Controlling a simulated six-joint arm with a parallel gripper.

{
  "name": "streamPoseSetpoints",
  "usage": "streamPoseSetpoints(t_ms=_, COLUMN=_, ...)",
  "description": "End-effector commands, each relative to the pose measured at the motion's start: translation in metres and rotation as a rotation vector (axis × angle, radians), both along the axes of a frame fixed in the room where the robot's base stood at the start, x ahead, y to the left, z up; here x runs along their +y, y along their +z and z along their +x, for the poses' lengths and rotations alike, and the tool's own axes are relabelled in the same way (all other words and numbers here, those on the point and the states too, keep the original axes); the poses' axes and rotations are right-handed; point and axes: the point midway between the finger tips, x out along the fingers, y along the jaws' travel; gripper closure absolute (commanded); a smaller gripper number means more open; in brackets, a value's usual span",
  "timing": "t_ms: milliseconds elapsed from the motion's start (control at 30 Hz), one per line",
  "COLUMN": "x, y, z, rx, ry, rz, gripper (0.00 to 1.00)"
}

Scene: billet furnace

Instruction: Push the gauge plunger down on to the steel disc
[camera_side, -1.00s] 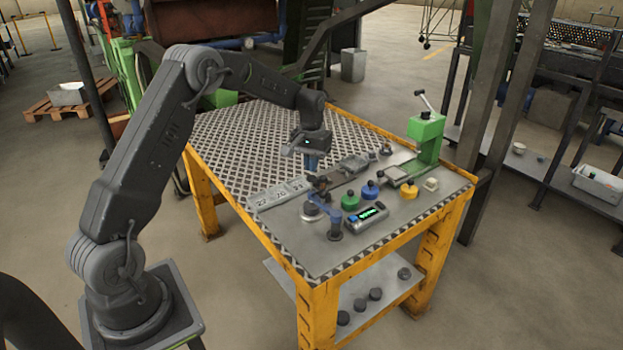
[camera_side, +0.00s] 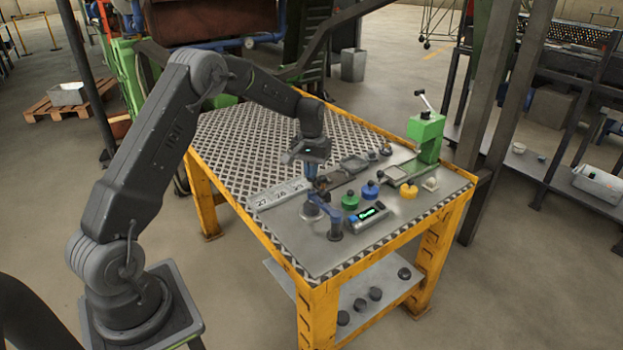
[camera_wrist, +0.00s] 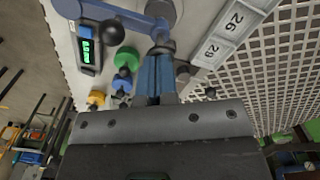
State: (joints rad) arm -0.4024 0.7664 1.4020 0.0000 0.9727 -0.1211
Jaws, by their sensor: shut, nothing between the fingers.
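The blue gauge stand (camera_side: 335,229) is near the front of the bench. My gripper (camera_side: 311,176) is shut and empty, pointing down right above the plunger end of the gauge. In the wrist view, my shut blue fingers (camera_wrist: 158,58) meet the dark plunger top (camera_wrist: 163,44) at the end of the blue gauge arm (camera_wrist: 130,17). They look in contact or nearly so. Whether the plunger touches the disc is hidden.
A readout box (camera_side: 368,216) with a lit green display (camera_wrist: 86,46) stands right of the gauge. Green (camera_side: 350,202), blue (camera_side: 370,189) and yellow (camera_side: 408,190) knobbed pieces lie close by. A green press (camera_side: 426,135) stands at the back right. Numbered plates (camera_side: 280,193) lie left.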

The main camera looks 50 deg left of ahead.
Motion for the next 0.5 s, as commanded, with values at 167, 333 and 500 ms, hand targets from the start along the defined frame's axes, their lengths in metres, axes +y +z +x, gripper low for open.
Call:
streamPoseSetpoints(t_ms=167, x=0.0, y=-0.0034, z=0.0, rx=0.0, ry=0.0, rz=0.0, gripper=1.0)
streamPoseSetpoints(t_ms=333, x=-0.0001, y=-0.006, z=-0.0002, rx=0.001, ry=0.0, rz=0.0, gripper=1.0)
streamPoseSetpoints(t_ms=500, x=-0.0001, y=-0.0102, z=-0.0003, rx=0.002, ry=0.0, rz=-0.001, gripper=1.0)
